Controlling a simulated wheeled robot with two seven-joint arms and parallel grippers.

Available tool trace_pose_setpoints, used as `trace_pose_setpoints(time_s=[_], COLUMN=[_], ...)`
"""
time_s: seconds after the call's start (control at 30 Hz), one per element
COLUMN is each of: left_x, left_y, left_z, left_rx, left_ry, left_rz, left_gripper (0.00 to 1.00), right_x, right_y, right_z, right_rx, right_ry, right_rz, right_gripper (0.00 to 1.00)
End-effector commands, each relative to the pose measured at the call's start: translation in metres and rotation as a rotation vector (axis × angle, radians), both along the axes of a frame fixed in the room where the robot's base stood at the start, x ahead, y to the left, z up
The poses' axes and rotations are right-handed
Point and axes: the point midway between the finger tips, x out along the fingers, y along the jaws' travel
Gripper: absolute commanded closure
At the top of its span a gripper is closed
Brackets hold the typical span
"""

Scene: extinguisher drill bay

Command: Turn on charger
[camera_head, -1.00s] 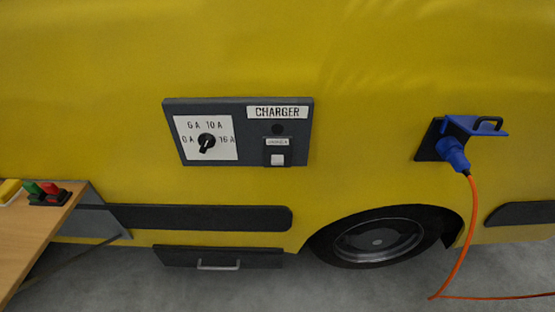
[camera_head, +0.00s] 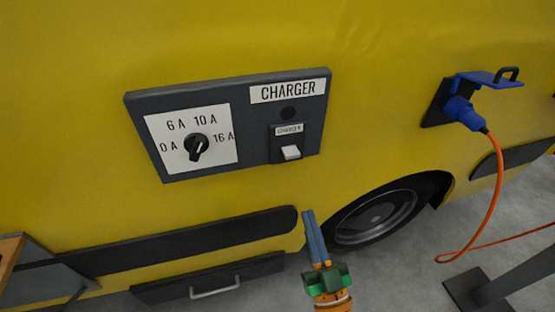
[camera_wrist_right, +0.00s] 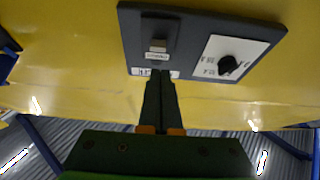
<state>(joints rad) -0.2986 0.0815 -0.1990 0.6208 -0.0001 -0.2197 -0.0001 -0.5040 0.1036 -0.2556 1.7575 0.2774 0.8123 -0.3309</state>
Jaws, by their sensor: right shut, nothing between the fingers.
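The dark grey charger panel (camera_head: 250,166) is on the yellow vehicle side in the head view, and it also shows upside down in the wrist view (camera_wrist_right: 190,45). A white switch (camera_head: 291,152) sits at its lower right, under a small label. A black dial (camera_head: 197,147) sits on a white plate marked 0 A to 16 A. My right gripper (camera_head: 308,213) is shut and empty, below the panel and apart from the switch in the head view. Its fingers (camera_wrist_right: 160,73) cover part of the CHARGER sign in the wrist view.
A blue plug (camera_head: 462,111) with an orange cable (camera_head: 497,185) is in a socket at the right. A wheel (camera_head: 380,218) and a dark trim strip (camera_head: 180,240) lie below the panel. A drawer with a handle (camera_head: 215,292) is lower left. A table edge (camera_head: 9,262) shows at far left.

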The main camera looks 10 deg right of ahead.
Motion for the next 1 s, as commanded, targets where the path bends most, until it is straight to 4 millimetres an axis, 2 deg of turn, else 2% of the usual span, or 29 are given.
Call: trace_pose_setpoints(time_s=[0.27,0.37,0.47,0.8,1.0], left_x=[-0.001,-0.001,-0.001,-0.002,-0.002], left_y=[-0.001,-0.001,-0.001,-0.001,-0.001], left_z=[0.001,0.004,0.011,0.032,0.04], left_rx=[-0.001,-0.002,-0.001,-0.002,-0.002], left_ry=[0.002,0.002,0.003,0.004,0.004], left_rz=[0.0,0.0,0.0,-0.001,-0.001], left_gripper=[0.05,0.05,0.05,0.05,0.05], right_x=[0.0,0.006,0.021,0.088,0.117], right_y=[0.0,0.0,0.001,0.003,0.004], right_z=[0.002,0.006,0.015,0.047,0.058], right_rx=[0.0,0.0,0.001,0.0,0.0], right_ry=[-0.002,-0.004,-0.005,-0.003,-0.001], right_rz=[0.0,0.0,0.0,0.001,0.0], right_gripper=[1.0,1.0,1.0,1.0,1.0])
